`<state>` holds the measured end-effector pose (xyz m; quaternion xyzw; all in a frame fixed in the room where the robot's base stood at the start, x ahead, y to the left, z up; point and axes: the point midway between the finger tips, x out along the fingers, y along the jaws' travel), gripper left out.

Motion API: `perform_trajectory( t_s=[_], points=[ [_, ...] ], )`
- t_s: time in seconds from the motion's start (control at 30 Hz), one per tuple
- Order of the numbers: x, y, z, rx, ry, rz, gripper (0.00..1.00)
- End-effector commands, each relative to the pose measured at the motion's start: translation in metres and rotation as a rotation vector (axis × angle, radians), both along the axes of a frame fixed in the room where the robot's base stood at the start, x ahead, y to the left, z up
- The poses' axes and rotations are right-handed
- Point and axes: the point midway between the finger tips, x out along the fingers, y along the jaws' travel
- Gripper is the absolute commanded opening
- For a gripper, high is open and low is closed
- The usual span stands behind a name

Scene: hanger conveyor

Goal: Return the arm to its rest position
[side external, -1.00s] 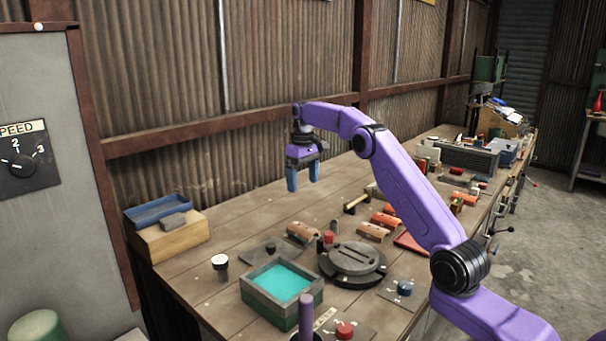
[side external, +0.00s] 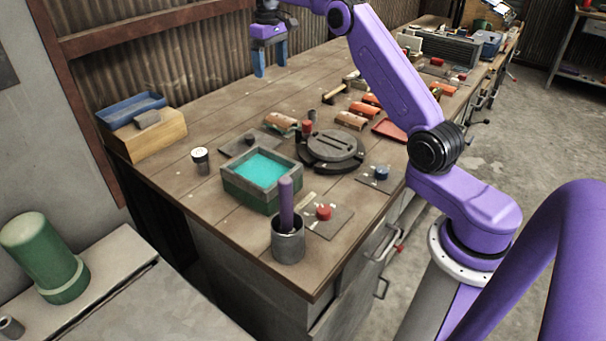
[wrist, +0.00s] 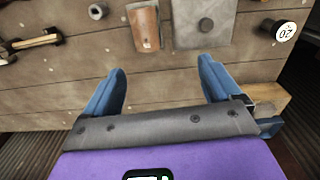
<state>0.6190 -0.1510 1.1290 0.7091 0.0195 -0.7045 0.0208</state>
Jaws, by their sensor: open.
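My gripper (side external: 271,70) hangs pointing down over the rear part of the wooden workbench (side external: 215,107), close to the corrugated wall in the side view. My gripper's two blue fingers (wrist: 162,68) are spread apart, with only bare bench boards showing between them in the wrist view. The gripper holds nothing. My purple arm reaches up and back from the right side of the bench, and its upper part is cut off by the top of the side view.
Nearby are a brown curved block (side external: 281,124), a grey plate with a knob (wrist: 203,25), a white-topped cylinder (side external: 200,160), a teal-filled tray (side external: 248,191), a round dark fixture (side external: 331,151) and a hammer (side external: 336,93). A wooden box with a blue tray (side external: 132,110) stands at the left.

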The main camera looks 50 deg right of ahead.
Motion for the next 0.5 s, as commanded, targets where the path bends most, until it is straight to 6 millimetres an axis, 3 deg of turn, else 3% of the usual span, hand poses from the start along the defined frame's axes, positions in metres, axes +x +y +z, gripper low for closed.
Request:
perform_trajectory(
  t_s=[0.1,0.27,0.5],
  points=[
    [-0.009,0.048,0.011,-0.001,-0.009,0.085,0.91],
    [-0.035,0.110,0.021,-0.001,-0.022,0.200,0.91],
    [-0.100,0.187,0.029,0.003,-0.041,0.372,0.91]
  ],
)
